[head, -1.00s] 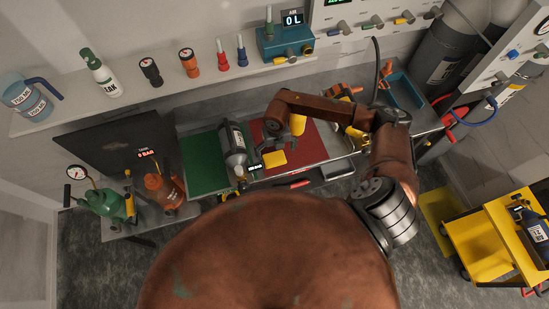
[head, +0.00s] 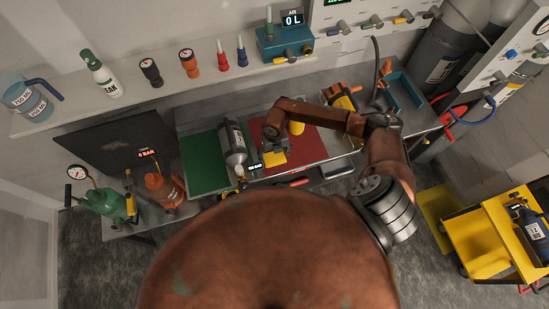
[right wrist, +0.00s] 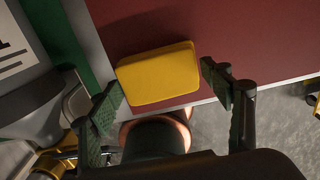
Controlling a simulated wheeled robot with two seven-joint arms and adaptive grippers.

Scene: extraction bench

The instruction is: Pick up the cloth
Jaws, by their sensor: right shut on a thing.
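The cloth is a folded yellow pad (head: 273,159) on the front left part of the red mat (head: 312,140). In the right wrist view the cloth (right wrist: 158,75) lies flat near the mat's edge, between my fingers. My right gripper (head: 274,148) is over the cloth and hides part of it in the head view. In the right wrist view the right gripper (right wrist: 163,80) has one finger at each side of the cloth and is shut on it. My left gripper does not show.
A grey bottle (head: 235,142) lies left of the cloth, by the green mat (head: 201,165). A yellow object (head: 297,127) stands behind the cloth, close to my right arm. An orange and yellow tool (head: 341,95) and a teal tray (head: 405,92) are farther right.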

